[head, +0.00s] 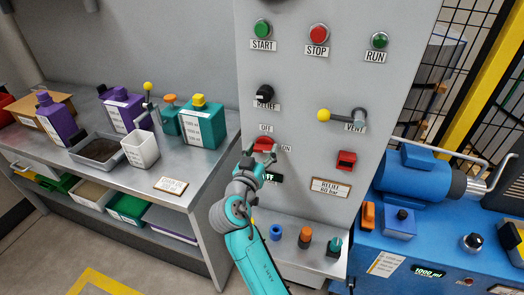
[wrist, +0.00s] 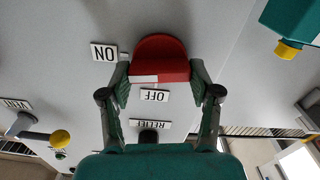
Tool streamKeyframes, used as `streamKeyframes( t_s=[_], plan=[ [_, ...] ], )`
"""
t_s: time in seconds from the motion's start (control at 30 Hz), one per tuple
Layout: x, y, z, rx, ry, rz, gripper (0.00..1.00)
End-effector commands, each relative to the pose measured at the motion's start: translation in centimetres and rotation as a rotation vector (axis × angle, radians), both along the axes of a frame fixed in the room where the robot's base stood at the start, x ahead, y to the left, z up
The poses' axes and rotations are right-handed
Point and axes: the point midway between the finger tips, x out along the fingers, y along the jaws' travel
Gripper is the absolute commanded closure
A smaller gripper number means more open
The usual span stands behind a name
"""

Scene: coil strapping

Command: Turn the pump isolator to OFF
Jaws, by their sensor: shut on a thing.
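The pump isolator is a red knob (head: 264,143) on the grey panel, with an OFF label (head: 265,127) above it and an ON label (head: 286,148) to its right. My gripper (head: 260,154) reaches it from below. In the wrist view, my gripper (wrist: 160,75) has one finger on each side of the red knob (wrist: 160,52) and is shut on it. A white mark on the knob lies on the side towards the OFF label (wrist: 155,96), slightly towards the ON label (wrist: 104,52). A green-lit display (head: 272,178) below is partly hidden by my arm; its visible letters look like "FF".
A RELIEF knob (head: 265,92) sits above, and a yellow-tipped VENT lever (head: 325,115) and a red switch (head: 346,159) to the right. A shelf with several plugs (head: 305,234) juts out below. A bench with bottles (head: 203,122) stands left, a blue pump unit (head: 413,177) right.

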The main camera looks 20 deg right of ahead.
Motion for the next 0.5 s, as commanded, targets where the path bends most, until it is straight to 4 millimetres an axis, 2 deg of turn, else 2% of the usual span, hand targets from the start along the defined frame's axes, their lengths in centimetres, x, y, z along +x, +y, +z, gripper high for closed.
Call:
streamKeyframes(
  t_s=[0.5],
  plan=[
    [0.11,0.16,-0.05,-0.388,0.282,0.0,0.72]
  ],
)
